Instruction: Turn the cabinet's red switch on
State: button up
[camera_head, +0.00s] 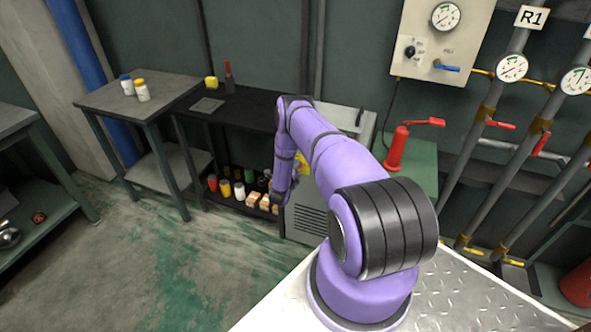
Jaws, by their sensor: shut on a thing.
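The grey cabinet (310,222) with a louvred front stands behind my arm, at the right end of the dark bench. Part of a yellow and red label (302,163) shows on its front beside my forearm. My gripper (279,200) points down at the cabinet's front left edge, small and partly merged with the background. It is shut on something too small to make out. I cannot make out the red switch; my arm covers part of the cabinet front. Whether my gripper touches the cabinet I cannot tell.
The dark bench (240,108) holds a yellow item, and bottles and boxes stand on its lower shelf. A grey table (110,98) holds two bottles. A red pump (398,150) stands right of the cabinet, below a wall gauge panel (425,30). The floor at left is clear.

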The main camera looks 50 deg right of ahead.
jog(key=shift+f+m, duration=0.1)
jog(key=shift+m, duration=0.4)
jog(key=o, duration=0.9)
jog(key=v, duration=1.1)
